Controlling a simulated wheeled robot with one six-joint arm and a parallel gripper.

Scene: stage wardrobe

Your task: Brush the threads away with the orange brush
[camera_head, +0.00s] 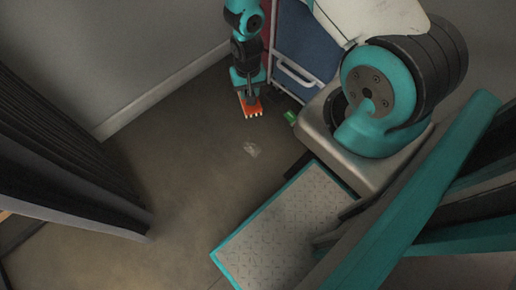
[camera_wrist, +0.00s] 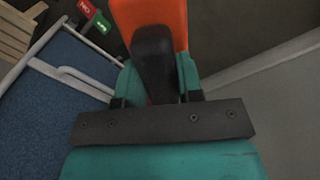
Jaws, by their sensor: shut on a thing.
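The orange brush (camera_head: 250,106) hangs from my gripper (camera_head: 248,84), with its pale bristle tips toward the floor. In the wrist view the orange head (camera_wrist: 150,14) and the dark handle (camera_wrist: 154,60) show, and my gripper (camera_wrist: 158,78) is shut on the handle. A small pale tuft of threads (camera_head: 251,149) lies on the brown floor, a little below the brush in the head view. I cannot tell how high the brush is above the floor. The threads do not show in the wrist view.
A blue panel with a pale rail (camera_head: 296,74) stands right of my gripper; the blue surface (camera_wrist: 40,108) fills the wrist view's left. A small green thing (camera_head: 290,117) is near its foot. Dark pleated drapes (camera_head: 70,165) stand at left. A wall (camera_head: 110,60) is behind. Floor around the threads is clear.

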